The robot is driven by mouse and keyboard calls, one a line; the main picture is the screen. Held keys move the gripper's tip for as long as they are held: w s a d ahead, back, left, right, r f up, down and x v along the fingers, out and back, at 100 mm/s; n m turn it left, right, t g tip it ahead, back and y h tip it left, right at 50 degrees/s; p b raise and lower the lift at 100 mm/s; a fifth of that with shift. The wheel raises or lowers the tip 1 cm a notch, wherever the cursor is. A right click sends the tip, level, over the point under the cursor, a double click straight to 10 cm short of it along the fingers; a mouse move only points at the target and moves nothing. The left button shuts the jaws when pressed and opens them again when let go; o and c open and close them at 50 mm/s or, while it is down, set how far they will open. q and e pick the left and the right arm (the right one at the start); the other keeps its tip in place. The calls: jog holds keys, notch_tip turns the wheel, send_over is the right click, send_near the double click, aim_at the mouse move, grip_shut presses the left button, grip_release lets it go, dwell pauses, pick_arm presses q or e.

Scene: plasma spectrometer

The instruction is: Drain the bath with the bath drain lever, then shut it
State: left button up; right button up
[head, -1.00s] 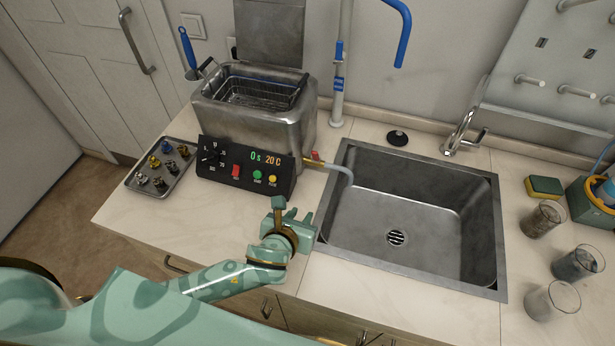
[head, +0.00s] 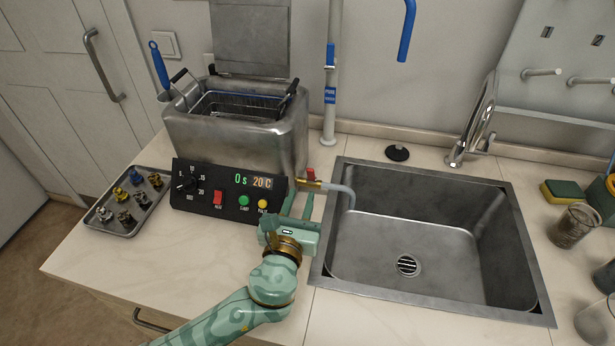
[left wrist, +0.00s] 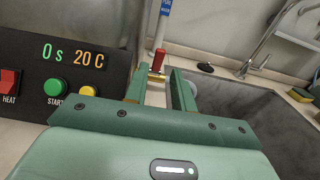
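The bath (head: 235,140) is a steel tank with its lid raised and a wire basket (head: 240,104) inside. Its drain lever (head: 310,173) has a red handle on a brass valve at the tank's lower right, and a grey hose (head: 346,192) leads from it over the sink's edge. The red handle (left wrist: 159,60) stands upright in the left wrist view. My left gripper (head: 300,203) is open just in front of the lever. In the left wrist view its fingers (left wrist: 160,82) point at the valve, with the handle showing between them, apparently not gripped. My right gripper is out of view.
The control panel (head: 230,192) reads 0 s and 20 C, close left of my gripper. The sink (head: 415,235) is empty at the right. A tray of small parts (head: 103,222) lies at the left. Front counter is clear.

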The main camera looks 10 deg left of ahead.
aim_at(310, 172)
pick_arm(q)
jog(key=w+b, duration=0.1)
jog(key=w, duration=0.6)
jog(key=shift+w, duration=0.3)
jog(key=shift+c, duration=0.3)
grip_shut()
